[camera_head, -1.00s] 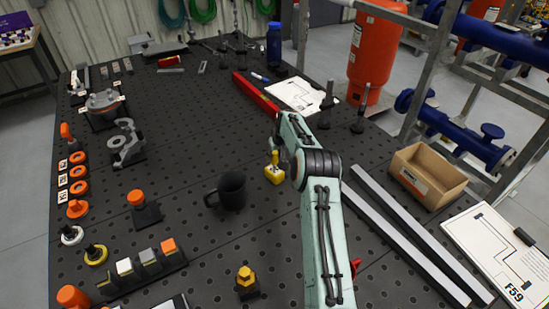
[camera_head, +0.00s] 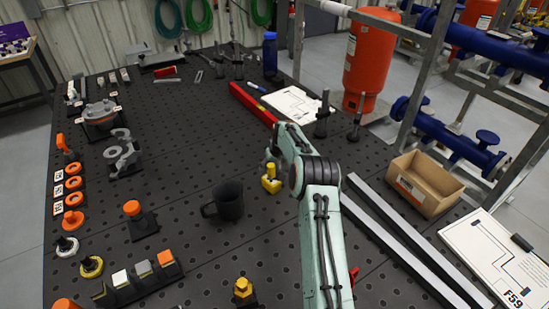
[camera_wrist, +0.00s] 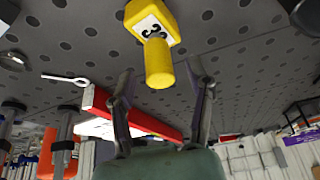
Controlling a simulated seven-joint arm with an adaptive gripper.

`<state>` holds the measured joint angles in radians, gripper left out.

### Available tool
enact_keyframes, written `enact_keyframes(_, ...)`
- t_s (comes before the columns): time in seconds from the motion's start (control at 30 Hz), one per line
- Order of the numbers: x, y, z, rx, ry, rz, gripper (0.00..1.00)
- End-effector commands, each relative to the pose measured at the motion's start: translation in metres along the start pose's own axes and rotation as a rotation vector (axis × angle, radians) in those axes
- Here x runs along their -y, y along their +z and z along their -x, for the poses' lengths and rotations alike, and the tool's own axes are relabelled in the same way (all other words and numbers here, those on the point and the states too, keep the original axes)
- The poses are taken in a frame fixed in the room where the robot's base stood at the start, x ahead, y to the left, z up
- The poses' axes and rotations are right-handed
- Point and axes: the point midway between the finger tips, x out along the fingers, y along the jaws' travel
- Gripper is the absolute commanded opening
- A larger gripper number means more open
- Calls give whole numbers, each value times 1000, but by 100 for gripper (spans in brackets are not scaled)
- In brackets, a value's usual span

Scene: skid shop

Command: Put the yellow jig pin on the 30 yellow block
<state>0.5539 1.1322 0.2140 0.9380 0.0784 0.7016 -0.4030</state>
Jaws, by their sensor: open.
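A yellow piece, a square block with a round post and a numbered white label, stands on the perforated table (camera_head: 185,165) in the head view (camera_head: 271,184). It also shows at the top of the wrist view (camera_wrist: 158,62), its label starting with "3" and the rest unclear. My gripper (camera_wrist: 160,72) is open and empty. Its fingers point towards the post, one on either side in the picture; I see no contact. Another yellow piece (camera_head: 243,287) on a dark base is at the front edge of the head view. I cannot tell whether it is the jig pin.
A black mug (camera_head: 229,201) stands left of the post piece. A rack (camera_head: 150,286) of coloured blocks is at front left. A red bar (camera_head: 252,103) lies behind. Long metal rails (camera_head: 400,245) and a cardboard box (camera_head: 425,190) are on the right.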

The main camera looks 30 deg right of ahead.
Motion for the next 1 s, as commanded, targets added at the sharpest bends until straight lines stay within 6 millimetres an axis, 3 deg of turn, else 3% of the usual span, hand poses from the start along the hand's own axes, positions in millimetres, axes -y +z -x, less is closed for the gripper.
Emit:
enact_keyframes(0.2, -1, -1, 52, -4, 3, 0, 53)
enact_keyframes(0.4, -1, -1, 90, -4, 2, -1, 53)
enact_keyframes(0.73, 5, 1, 112, 4, -1, 7, 53)
enact_keyframes(0.87, 44, 13, 146, 42, -16, 56, 53)
enact_keyframes(0.97, 93, 44, 193, 102, -29, 110, 53)
enact_keyframes(1.0, 112, 64, 213, 129, -34, 131, 53)
